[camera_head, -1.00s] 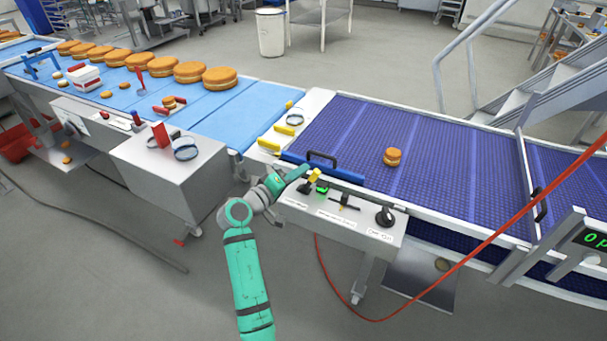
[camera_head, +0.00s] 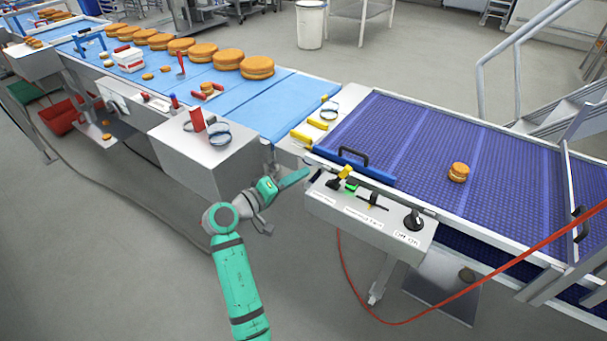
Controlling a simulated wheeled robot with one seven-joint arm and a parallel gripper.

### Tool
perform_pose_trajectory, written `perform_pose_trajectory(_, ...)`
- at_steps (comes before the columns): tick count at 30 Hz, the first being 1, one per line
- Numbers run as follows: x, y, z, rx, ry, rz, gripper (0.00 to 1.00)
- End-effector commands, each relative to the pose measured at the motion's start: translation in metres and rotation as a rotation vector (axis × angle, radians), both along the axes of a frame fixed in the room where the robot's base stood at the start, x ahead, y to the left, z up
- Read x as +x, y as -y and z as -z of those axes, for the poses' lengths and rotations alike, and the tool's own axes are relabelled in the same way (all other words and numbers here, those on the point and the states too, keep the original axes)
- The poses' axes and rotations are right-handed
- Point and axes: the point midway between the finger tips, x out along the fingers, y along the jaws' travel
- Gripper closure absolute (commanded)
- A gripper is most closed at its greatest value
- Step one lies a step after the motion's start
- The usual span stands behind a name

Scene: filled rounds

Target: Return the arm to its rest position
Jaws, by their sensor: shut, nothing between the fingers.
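My gripper (camera_head: 296,177) is at the end of my green arm, in the middle of the head view. It is shut and empty, pointing up and right, over the gap at the left end of the control box (camera_head: 372,228). I cannot tell whether it is clear of the box's edge. The box carries a yellow-topped lever, a green light, another lever and a black knob (camera_head: 414,219).
A purple belt (camera_head: 405,145) with a small round cake (camera_head: 458,172) lies to the right. A blue belt (camera_head: 275,105) with several large filled rounds (camera_head: 257,67) runs to the left. A metal cabinet (camera_head: 205,160) stands left of my arm. A red hose (camera_head: 490,282) hangs at right. Floor is free at lower left.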

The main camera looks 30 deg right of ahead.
Motion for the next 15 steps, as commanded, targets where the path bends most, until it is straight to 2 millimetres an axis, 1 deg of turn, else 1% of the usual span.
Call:
perform_pose_trajectory(10,0.0,0.0,0.002,0.001,-0.002,-0.005,1.0)
perform_pose_trajectory(13,-0.002,-0.003,0.017,0.005,-0.01,-0.034,1.0)
perform_pose_trajectory(14,-0.003,-0.005,0.024,0.007,-0.013,-0.051,1.0)
perform_pose_trajectory(15,-0.004,-0.009,0.035,0.012,-0.017,-0.079,1.0)
